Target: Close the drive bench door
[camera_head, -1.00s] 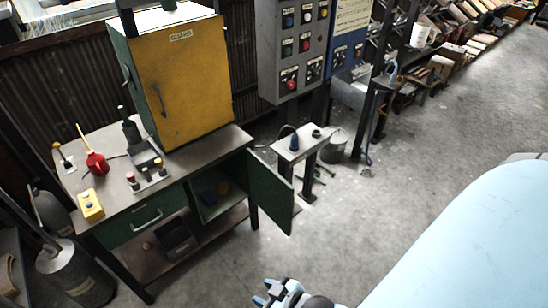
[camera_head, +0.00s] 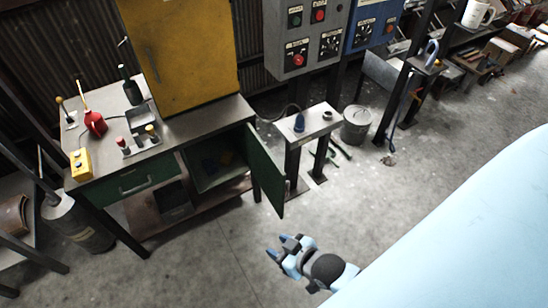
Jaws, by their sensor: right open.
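The drive bench (camera_head: 205,120) stands at the left, with a grey top. Its green door (camera_head: 267,170) hangs open at the right end of the bench, swung out toward me. The open compartment (camera_head: 217,170) behind it shows a few small dark, blue and yellow things inside. A green drawer (camera_head: 135,182) with a handle sits shut to the left of the compartment. My right gripper (camera_head: 278,247) is open and empty, over the floor below the door's lower edge in the picture and apart from it. My left gripper does not show.
A yellow cabinet (camera_head: 180,50), a red oil can (camera_head: 93,121) and a yellow button box (camera_head: 81,164) are on the bench. A small stand (camera_head: 308,122) and a bucket (camera_head: 356,124) are right of the door. Floor around my gripper is clear.

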